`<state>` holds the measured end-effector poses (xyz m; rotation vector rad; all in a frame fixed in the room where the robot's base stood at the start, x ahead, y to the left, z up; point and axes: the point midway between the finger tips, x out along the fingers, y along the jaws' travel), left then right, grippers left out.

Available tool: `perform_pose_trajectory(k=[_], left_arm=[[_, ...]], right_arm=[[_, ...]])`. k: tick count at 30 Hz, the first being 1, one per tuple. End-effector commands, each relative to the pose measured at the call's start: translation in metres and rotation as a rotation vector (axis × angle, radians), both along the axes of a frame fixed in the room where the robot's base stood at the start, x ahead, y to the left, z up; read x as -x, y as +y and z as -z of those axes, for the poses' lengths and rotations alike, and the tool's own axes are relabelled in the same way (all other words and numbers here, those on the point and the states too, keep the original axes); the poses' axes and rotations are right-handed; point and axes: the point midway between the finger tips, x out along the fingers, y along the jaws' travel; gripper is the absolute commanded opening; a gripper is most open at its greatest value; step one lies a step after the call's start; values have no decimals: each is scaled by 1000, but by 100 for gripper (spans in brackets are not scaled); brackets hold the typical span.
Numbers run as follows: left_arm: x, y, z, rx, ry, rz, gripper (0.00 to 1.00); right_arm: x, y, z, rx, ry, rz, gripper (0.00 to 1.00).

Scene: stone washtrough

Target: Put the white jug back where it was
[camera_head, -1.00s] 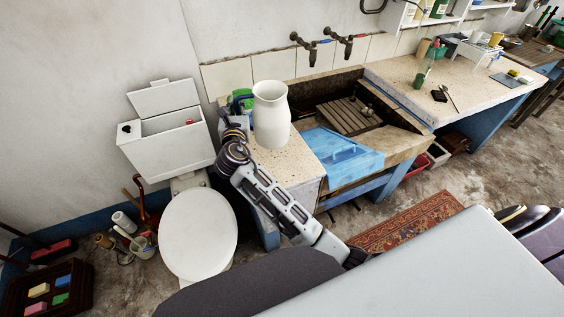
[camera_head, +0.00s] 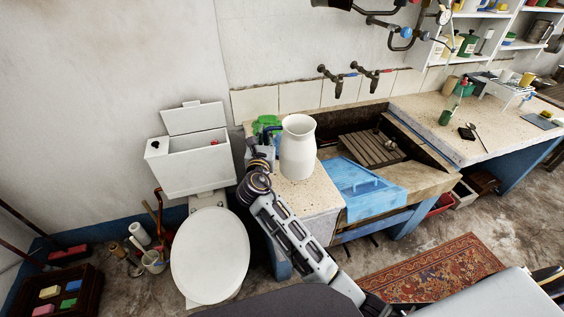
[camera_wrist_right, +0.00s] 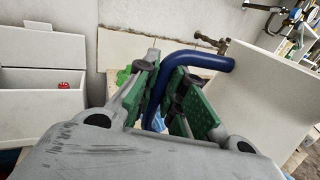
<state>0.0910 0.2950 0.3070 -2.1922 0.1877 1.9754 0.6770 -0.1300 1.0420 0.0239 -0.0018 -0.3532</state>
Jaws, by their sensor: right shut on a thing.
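The white jug (camera_head: 298,152) is upright at the left end of the stone counter (camera_head: 318,198), left of the trough. Its base looks to be on the counter or just above it; I cannot tell which. Its white side fills the right of the right wrist view (camera_wrist_right: 255,105). The jug has a blue handle (camera_wrist_right: 203,60). My right gripper (camera_head: 262,150) reaches up to the left side of the jug. In the wrist view its green-padded fingers (camera_wrist_right: 168,95) are shut on the blue handle. My left gripper is not in view.
A green item (camera_head: 264,124) stands close behind the jug on the left. A blue cloth (camera_head: 362,190) hangs over the trough's front. A wooden slatted board (camera_head: 372,150) lies in the trough. Taps (camera_head: 350,82) are above. A toilet (camera_head: 210,255) stands left of the counter.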

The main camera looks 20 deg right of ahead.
Motion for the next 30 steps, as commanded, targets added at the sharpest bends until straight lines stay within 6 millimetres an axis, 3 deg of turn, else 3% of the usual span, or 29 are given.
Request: perform_pose_trajectory(k=[15, 21, 30], left_arm=[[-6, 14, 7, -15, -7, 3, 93], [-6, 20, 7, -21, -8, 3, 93], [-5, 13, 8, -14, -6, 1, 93]], right_arm=[[0, 0, 50, 6, -4, -1, 0], [0, 0, 54, 4, -6, -1, 0], [0, 0, 55, 4, -5, -1, 0]])
